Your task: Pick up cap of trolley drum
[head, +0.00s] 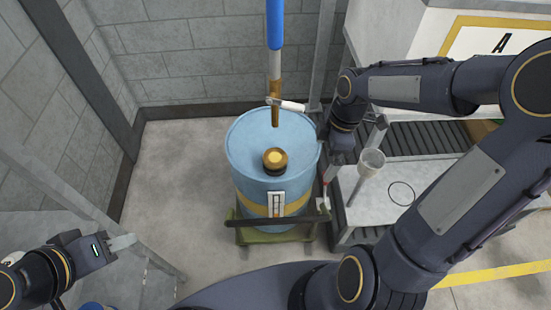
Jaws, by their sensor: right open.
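The trolley drum (253,147) is a light blue barrel with a yellow band, upright on a low green trolley (270,235). Its cap (275,160), round and dark with a brass-yellow centre, sits on the drum's top near the front. My right gripper (337,160) is open beside the drum's right rim, to the right of the cap and apart from it; its fingers are hard to make out.
A blue-and-brown tube (275,60) with a white-handled lever hangs over the drum's back. A grey bench (405,200) with a pale funnel (371,163) stands right of the drum. Block walls close in behind and left. Floor left of the drum is clear.

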